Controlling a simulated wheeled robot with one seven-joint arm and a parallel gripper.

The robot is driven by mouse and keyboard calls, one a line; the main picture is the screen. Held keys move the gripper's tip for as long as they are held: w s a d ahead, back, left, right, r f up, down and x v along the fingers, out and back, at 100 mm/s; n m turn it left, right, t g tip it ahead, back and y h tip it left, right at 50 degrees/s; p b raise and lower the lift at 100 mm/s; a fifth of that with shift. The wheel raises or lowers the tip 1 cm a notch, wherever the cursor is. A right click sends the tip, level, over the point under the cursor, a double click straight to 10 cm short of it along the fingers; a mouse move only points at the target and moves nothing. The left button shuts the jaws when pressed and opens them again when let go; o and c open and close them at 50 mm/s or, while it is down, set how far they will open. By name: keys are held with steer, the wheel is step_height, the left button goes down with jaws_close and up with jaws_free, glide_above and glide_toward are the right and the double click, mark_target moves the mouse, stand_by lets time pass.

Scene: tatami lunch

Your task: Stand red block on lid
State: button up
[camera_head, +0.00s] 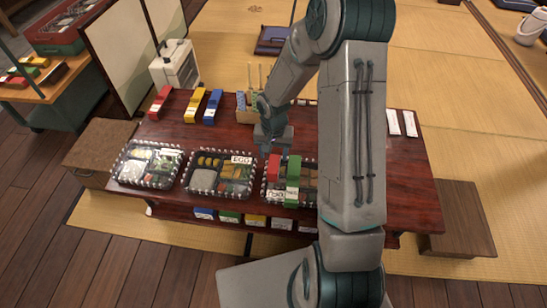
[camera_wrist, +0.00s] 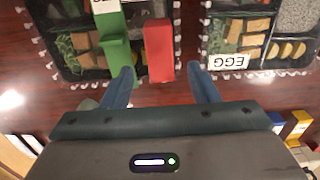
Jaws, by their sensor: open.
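A red block (camera_head: 273,167) stands at the back left part of the right-hand lunch box with a clear lid (camera_head: 267,195). In the wrist view the red block (camera_wrist: 159,50) is beside a green block (camera_wrist: 114,55), over the box edge. The green block (camera_head: 293,170) also shows in the head view, with a green band below it. My gripper (camera_head: 271,143) is behind the red block. In the wrist view my gripper (camera_wrist: 162,85) is open, its fingers apart on either side of the block's near end. My arm hides the box's right part.
A middle lunch box labelled EGG (camera_head: 222,175) and a left lunch box (camera_head: 147,165) stand in a row on the dark table (camera_head: 300,120). Red, yellow (camera_head: 195,105) and blue (camera_head: 213,105) items lie at the back left. A wooden holder (camera_head: 246,107) stands behind my gripper.

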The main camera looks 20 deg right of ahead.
mark_target(274, 164)
steer(key=s+d+r+n+h+p, duration=0.1)
steer(key=s+r, duration=0.3)
steer(key=r, duration=0.5)
steer(key=s+r+n+p, duration=0.1)
steer(key=s+r, duration=0.2)
steer(key=r, duration=0.5)
steer(key=s+r+n, duration=0.1)
steer(key=s+r, duration=0.2)
steer(key=s, duration=0.3)
steer(key=s+a+r+n+t+y, duration=0.1)
steer(key=s+r, duration=0.3)
steer(key=s, duration=0.2)
steer(key=shift+s+r+n, duration=0.2)
steer(key=shift+s+n, duration=0.1)
steer(key=shift+a, duration=0.1)
step_height(274, 164, up, 29)
steer(key=t+p, duration=0.1)
steer(key=p, duration=2.4)
steer(key=shift+t+p, duration=0.3)
steer(key=shift+t, duration=0.1)
